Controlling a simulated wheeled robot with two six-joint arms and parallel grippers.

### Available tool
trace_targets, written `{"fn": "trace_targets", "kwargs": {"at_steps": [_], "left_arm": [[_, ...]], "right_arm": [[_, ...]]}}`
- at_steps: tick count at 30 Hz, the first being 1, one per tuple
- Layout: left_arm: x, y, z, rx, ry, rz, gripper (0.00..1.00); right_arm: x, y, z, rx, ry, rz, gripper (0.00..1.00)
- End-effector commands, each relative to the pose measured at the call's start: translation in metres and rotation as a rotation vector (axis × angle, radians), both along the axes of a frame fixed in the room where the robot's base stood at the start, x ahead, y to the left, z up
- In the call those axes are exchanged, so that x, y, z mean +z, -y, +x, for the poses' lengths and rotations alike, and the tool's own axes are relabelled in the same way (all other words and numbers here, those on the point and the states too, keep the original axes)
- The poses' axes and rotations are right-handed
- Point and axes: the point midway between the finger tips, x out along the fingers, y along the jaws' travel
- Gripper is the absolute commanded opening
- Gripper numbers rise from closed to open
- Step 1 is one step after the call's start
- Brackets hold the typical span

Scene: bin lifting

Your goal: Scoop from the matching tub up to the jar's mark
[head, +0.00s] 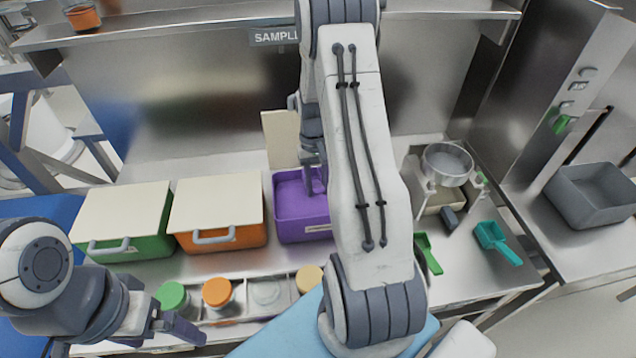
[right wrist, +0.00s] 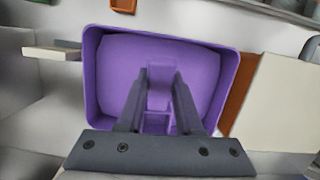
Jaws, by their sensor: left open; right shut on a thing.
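The purple tub (head: 305,229) stands open on the bench with purple contents; its cream lid (head: 281,139) stands upright behind it. In the right wrist view the tub (right wrist: 91,92) fills the middle. My right gripper (right wrist: 157,78) reaches down into it, shut on a purple scoop (right wrist: 157,98). How deep the scoop sits in the contents is unclear. An open-looking clear jar (head: 266,293) stands in the front rack, between an orange-lidded jar (head: 217,292) and a tan-lidded jar (head: 308,278). My left gripper (head: 188,328) is open and empty, near the green-lidded jar (head: 172,296).
Closed green (head: 124,217) and orange (head: 216,211) tubs stand left of the purple one. At right are a round metal pan on a stand (head: 447,163), a green scoop (head: 428,253), a teal scoop (head: 497,242) and a grey bin (head: 595,193). A shelf (head: 190,32) crosses above.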

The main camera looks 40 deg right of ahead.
Motion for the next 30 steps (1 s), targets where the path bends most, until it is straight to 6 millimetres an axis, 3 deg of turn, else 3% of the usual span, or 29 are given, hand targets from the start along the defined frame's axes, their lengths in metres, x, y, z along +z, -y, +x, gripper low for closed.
{"fn": "trace_targets", "kwargs": {"at_steps": [13,21,30], "left_arm": [[-0.037,0.0,0.0,0.004,0.0,0.0,1.0],[-0.047,0.0,0.0,0.003,0.0,0.0,1.0],[-0.05,0.0,0.0,0.002,0.0,0.0,1.0]], "right_arm": [[-0.045,0.001,-0.001,-0.001,0.0,0.0,0.0],[-0.064,0.001,-0.001,-0.001,-0.001,0.0,0.0],[-0.07,0.001,0.0,-0.002,0.001,-0.001,0.0]]}}
